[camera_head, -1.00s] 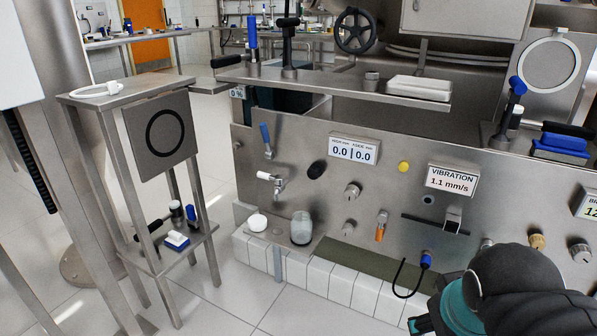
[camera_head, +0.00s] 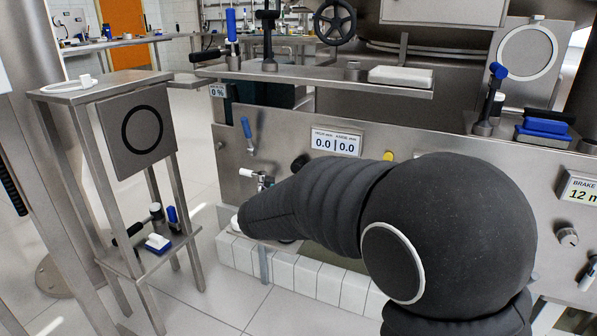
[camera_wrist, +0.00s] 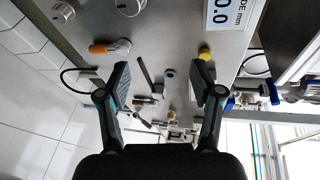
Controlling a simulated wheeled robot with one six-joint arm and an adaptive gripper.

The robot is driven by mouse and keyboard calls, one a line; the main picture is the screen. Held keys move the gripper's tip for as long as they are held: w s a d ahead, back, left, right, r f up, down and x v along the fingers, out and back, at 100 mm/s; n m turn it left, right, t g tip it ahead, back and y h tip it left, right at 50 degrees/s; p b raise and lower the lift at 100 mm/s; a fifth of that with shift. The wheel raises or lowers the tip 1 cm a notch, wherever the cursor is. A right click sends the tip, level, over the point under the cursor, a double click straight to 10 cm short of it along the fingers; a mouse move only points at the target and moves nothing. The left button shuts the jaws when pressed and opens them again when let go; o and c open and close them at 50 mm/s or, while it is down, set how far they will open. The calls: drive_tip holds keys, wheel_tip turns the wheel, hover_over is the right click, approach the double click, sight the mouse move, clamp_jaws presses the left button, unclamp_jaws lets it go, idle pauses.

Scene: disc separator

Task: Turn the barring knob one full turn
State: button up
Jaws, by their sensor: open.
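The steel machine panel carries several knobs, none with a legible barring label. In the wrist view, a round metal knob (camera_wrist: 130,6) is at the top edge beside the display, and another metal knob (camera_wrist: 63,10) is at top left. I cannot tell which is the barring knob. My gripper (camera_wrist: 160,75) is open and empty in the wrist view, its two fingers spread toward the panel. Both knobs lie beyond the left finger's tip side, apart from it. In the head view my arm hides the gripper and the middle of the panel.
An orange-handled valve (camera_wrist: 110,47) and a yellow button (camera_wrist: 205,53) are near the fingers. A black bar sticks out between them. In the head view, a shelf (camera_head: 300,80) overhangs the panel, and a steel stand (camera_head: 75,90) is at left.

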sight(296, 169)
drive_tip(key=w+a+f+n+t+y, duration=0.1)
drive_tip(key=w+a+n+t, duration=0.1)
drive_tip(key=a+n, duration=0.4)
drive_tip(key=w+a+f+n+t+y, duration=0.2)
drive_tip(key=a+n+t, duration=0.1)
drive_tip(key=a+n, duration=0.3)
drive_tip(key=shift+m, duration=0.5)
drive_tip(key=x, duration=0.4)
drive_tip(key=b+x, duration=0.1)
drive_tip(key=x, duration=0.8)
drive_tip(key=shift+w+a+f+b, duration=0.15)
drive_tip(key=shift+w+a+b, duration=0.15)
drive_tip(key=shift+b, duration=0.1)
drive_tip(key=c, duration=1.1)
